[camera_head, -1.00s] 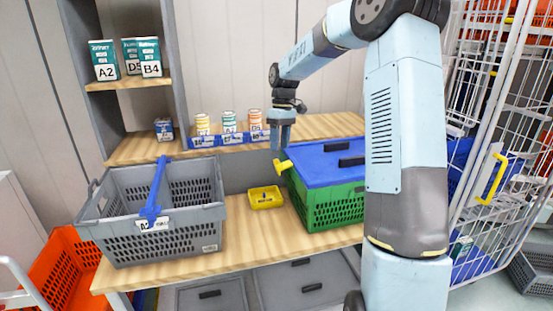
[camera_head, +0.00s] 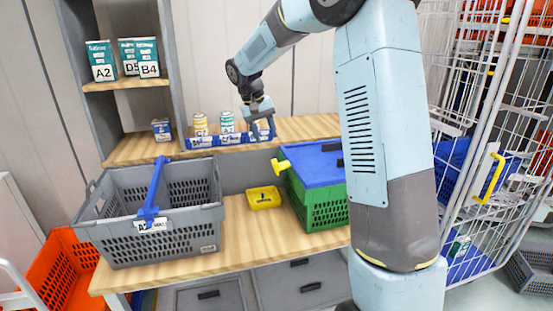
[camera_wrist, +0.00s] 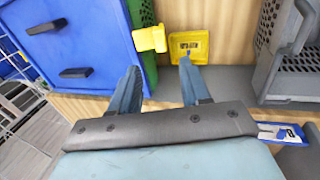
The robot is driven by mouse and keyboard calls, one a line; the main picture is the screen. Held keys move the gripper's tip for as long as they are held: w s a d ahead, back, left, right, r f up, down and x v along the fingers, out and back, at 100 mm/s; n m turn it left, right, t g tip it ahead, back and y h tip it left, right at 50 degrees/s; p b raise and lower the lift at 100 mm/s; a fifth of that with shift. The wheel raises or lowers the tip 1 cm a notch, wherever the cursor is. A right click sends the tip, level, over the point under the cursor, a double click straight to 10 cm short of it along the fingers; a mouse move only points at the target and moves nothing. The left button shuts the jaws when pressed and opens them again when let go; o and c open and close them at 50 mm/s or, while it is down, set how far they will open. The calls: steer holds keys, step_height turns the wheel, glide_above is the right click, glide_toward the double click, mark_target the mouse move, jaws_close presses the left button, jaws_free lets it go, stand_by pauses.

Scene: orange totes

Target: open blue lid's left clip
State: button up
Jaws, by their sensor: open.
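The blue lid (camera_head: 315,162) lies on a green crate (camera_head: 322,208) on the wooden bench. Its yellow left clip (camera_head: 281,165) sticks out from the lid's left edge. In the wrist view the clip (camera_wrist: 150,39) shows just beyond my fingertips, beside the blue lid (camera_wrist: 60,50). My gripper (camera_head: 262,128) is open and empty, up and back from the clip in the head view. In the wrist view the gripper's (camera_wrist: 158,74) two blue-grey fingers are apart, with the clip ahead of the gap, nearer the left finger. My arm hides the lid's right part in the head view.
A small yellow tray (camera_head: 264,198) sits left of the green crate. A grey crate (camera_head: 150,245) with a blue bar stands further left. A white wire cage (camera_head: 490,235) stands at the right.

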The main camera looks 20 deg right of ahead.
mark_target(274, 161)
steer(key=x, duration=1)
steer(key=shift+f, duration=0.1)
steer(key=shift+c, duration=0.5)
